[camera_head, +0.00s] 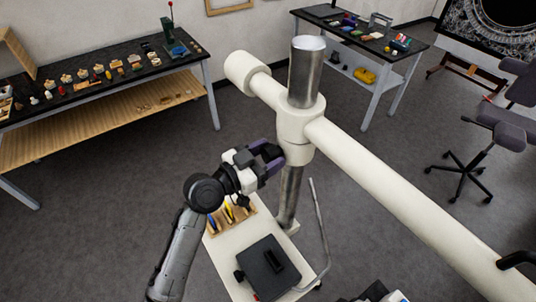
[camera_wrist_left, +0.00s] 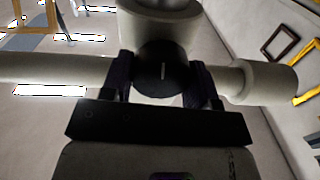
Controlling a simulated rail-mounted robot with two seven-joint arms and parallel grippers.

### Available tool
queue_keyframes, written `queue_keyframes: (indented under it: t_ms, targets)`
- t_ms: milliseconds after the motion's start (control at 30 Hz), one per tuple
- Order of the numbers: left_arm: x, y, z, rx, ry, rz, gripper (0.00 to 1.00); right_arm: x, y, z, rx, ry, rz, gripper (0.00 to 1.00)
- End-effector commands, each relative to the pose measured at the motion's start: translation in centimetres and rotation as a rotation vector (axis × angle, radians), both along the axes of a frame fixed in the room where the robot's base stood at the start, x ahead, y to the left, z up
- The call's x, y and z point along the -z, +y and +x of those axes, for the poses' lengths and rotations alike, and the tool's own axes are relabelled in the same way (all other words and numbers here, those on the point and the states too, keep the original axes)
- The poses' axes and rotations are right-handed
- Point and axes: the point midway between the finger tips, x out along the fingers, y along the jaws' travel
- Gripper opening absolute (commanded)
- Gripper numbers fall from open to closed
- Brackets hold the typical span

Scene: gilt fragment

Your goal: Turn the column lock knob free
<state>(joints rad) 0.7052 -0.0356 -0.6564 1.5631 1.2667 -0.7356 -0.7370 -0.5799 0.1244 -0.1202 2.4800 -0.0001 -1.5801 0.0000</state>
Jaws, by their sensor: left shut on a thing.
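The column lock knob (camera_wrist_left: 163,72) is a round black knob with a white line across its face, upright in the left wrist view. It sits on the side of the cream collar (camera_head: 298,122) around the steel column (camera_head: 305,75). My left gripper (camera_head: 272,158) reaches the collar from the left and is shut on the knob. In the left wrist view its dark purple fingers (camera_wrist_left: 163,82) are on either side of the knob. In the head view the fingers mostly hide the knob. My right gripper is not clearly seen in either view.
A cream boom (camera_head: 400,196) runs from the collar to the lower right. Below is a white cart top (camera_head: 217,262) with a wooden tool rack (camera_head: 247,208) and a black device (camera_head: 268,268). Benches stand at the back left (camera_head: 150,50) and back right (camera_head: 340,33).

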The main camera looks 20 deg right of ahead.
Motion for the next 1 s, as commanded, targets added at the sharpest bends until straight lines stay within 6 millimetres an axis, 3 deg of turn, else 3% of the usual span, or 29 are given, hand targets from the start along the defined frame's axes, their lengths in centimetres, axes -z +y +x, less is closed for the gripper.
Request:
queue_keyframes:
  t_ms: [467, 1000]
  targets:
    - [-0.1, 0.0, 0.2, -0.001, 0.411, -0.088, 0.31, -0.8, 0.1, 0.0, 0.004, 0.000, 0.005, 0.00]
    - [-0.2, 0.1, 0.3, -0.003, 0.916, -0.196, 0.31, -3.4, 0.2, 0.0, 0.005, 0.000, 0.007, 0.00]
